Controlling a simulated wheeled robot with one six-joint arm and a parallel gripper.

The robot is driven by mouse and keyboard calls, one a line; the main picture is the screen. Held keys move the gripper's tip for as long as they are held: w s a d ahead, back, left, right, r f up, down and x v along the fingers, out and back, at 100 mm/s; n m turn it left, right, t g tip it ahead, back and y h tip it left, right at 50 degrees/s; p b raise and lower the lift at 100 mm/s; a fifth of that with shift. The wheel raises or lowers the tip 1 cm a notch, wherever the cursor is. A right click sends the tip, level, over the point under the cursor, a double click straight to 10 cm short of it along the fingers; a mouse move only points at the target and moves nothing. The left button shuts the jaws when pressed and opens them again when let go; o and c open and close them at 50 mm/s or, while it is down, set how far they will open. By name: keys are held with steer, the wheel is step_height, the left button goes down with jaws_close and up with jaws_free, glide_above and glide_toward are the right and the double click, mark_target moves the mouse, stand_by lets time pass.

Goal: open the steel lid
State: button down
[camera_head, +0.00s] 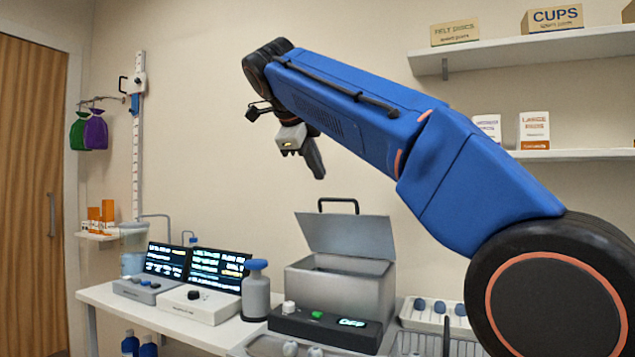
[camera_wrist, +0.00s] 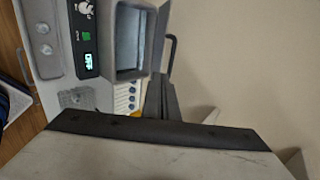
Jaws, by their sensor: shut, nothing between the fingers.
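The steel lid (camera_head: 345,236) stands raised at the back of the grey steel box (camera_head: 330,292), tilted up, with its black handle (camera_head: 338,201) at the top. In the wrist view the box's inside (camera_wrist: 130,40) is open to sight, and the lid (camera_wrist: 158,38) shows edge-on beside it with its handle (camera_wrist: 171,52). My gripper (camera_head: 316,170) is above the lid and a little to its left, pointing down, apart from the handle. Its dark fingers (camera_wrist: 160,97) are shut and empty in the wrist view.
A black control unit (camera_head: 325,328) with a green button and lit display stands before the box. A grey bottle with a blue cap (camera_head: 256,290) and two screens (camera_head: 217,270) are to the left. A white rack (camera_head: 435,315) is at right. Shelves (camera_head: 530,48) hang on the upper right wall.

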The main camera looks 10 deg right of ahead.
mark_target(337, 200)
steer(key=shift+w+d+r+x, duration=0.2)
steer(key=shift+r+x, duration=0.1)
steer(key=shift+x, duration=1.75)
steer(key=shift+w+d+r+x, duration=0.1)
steer(key=shift+w+r+x, duration=0.2)
steer(key=shift+x, duration=1.75)
steer(key=shift+w+d+r+x, duration=0.15)
steer(key=shift+r+x, duration=0.2)
steer(key=shift+x, duration=1.7)
